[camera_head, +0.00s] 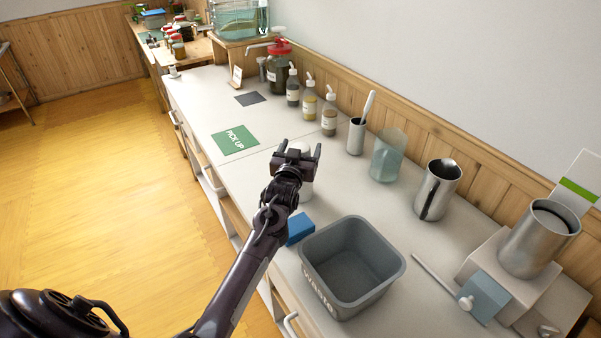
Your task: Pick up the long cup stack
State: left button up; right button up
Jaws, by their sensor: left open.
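My left gripper (300,152) is in the middle of the view, above the counter, with its two fingers apart. A white upright thing (307,187) shows just behind and below it, and its white top shows between the fingers. It may be the long cup stack, but my gripper and wrist hide most of it. I cannot tell whether the fingers touch it. My right gripper is not in view.
A grey waste bin (311,254) and a blue block (299,228) are close to my left arm. A green pick-up mat (235,140) lies beyond. Bottles, a steel cup (356,137), a clear jug (387,157) and a steel pitcher (438,190) line the wall side.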

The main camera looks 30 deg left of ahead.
pick_arm(q)
jog(key=c, duration=1.4)
jog(key=shift+r, duration=0.1)
jog(key=shift+c, duration=0.2)
jog(key=shift+r, duration=0.1)
